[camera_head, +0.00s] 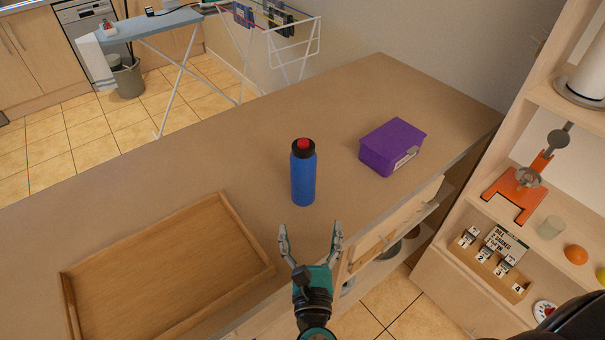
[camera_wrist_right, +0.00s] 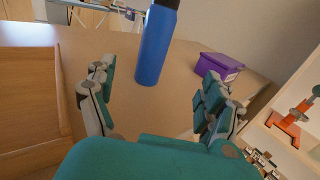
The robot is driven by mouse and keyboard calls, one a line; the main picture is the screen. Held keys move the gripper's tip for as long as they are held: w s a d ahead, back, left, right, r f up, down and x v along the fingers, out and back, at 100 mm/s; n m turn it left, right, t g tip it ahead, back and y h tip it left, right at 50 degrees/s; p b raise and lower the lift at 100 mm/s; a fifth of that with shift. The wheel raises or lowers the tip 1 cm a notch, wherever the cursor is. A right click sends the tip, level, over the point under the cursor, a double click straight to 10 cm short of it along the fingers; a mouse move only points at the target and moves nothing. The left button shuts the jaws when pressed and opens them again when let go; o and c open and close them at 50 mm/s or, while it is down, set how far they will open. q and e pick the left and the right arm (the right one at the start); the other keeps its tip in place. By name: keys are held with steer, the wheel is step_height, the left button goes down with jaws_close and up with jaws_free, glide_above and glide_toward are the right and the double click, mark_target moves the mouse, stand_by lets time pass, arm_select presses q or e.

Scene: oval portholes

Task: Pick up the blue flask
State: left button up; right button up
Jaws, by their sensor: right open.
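The blue flask (camera_head: 303,178) stands upright on the wooden counter, with a black cap and a red button on top. My right gripper (camera_head: 311,232) is open and empty in front of the flask, near the counter's front edge. In the right wrist view the flask (camera_wrist_right: 157,45) stands ahead, between the lines of the two spread fingers (camera_wrist_right: 155,95) and beyond their tips; its top is cut off by the picture's edge. The fingers do not touch it. My left gripper is not in view.
A wooden tray (camera_head: 71,292) lies on the counter to the left of the flask. A purple box (camera_head: 391,145) lies to the right. A shelf unit (camera_head: 455,240) with small items stands at the far right. The counter (camera_head: 230,150) behind the flask is clear.

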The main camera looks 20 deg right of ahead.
mark_target(304, 181)
steer(key=p+x, duration=0.1)
steer(key=x, duration=0.3)
steer(key=p+x, duration=0.1)
steer(key=x, duration=0.3)
steer(key=p+x, duration=0.1)
steer(key=x, duration=0.3)
steer(key=shift+a+r, duration=0.1)
steer(key=shift+r, duration=0.15)
steer(key=x, duration=0.1)
steer(key=p+x, duration=0.1)
steer(key=x, duration=0.1)
steer(key=a+x, duration=0.1)
steer(key=x, duration=0.1)
steer(key=shift+w+p, duration=0.1)
steer(key=shift+p, duration=0.3)
steer(key=shift+w+d, duration=0.1)
steer(key=shift+w, duration=0.15)
steer(key=shift+s, duration=0.1)
steer(key=c, duration=1.5)
steer(key=shift+c, duration=0.3)
steer(key=shift+r, duration=0.1)
